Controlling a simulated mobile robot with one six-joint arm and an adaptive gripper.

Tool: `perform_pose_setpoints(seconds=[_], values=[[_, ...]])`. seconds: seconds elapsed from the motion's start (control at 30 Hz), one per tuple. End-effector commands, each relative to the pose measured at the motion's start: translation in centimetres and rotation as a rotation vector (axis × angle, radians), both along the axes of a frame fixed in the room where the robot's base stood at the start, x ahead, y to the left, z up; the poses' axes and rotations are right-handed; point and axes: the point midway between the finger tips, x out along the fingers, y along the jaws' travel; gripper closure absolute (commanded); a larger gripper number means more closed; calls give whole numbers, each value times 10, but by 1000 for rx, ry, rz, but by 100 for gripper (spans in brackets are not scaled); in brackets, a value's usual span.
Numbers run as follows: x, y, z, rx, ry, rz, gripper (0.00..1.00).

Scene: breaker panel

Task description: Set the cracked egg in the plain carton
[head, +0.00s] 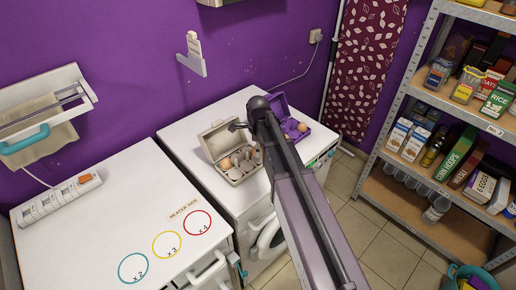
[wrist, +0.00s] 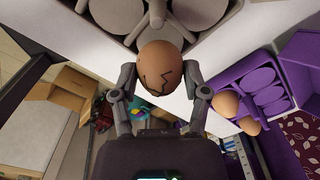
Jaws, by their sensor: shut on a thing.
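The cracked egg (wrist: 158,72), brown with a dark jagged crack, is between the fingers of my gripper (wrist: 160,80) in the wrist view. My gripper is shut on it. The plain carton (head: 216,132), pale grey-beige with its lid open, stands on the white machine in the head view; its cups (wrist: 117,14) show just beyond the held egg in the wrist view. It holds another brown egg (head: 226,163). In the head view my gripper (head: 240,126) is over the carton, and my arm hides part of it. I cannot tell whether the held egg touches the carton.
An open purple carton (head: 274,103) with brown eggs stands right of the plain carton. A white counter (head: 90,215) with coloured rings is at left. Stocked shelves (head: 425,175) stand at right. A wall bracket (head: 191,60) is above the machine.

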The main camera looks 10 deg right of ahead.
Motion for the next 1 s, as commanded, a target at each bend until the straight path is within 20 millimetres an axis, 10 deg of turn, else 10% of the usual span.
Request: perform_pose_setpoints(seconds=[1.0], values=[[0, 0, -11, 0, 0, 0, 88]])
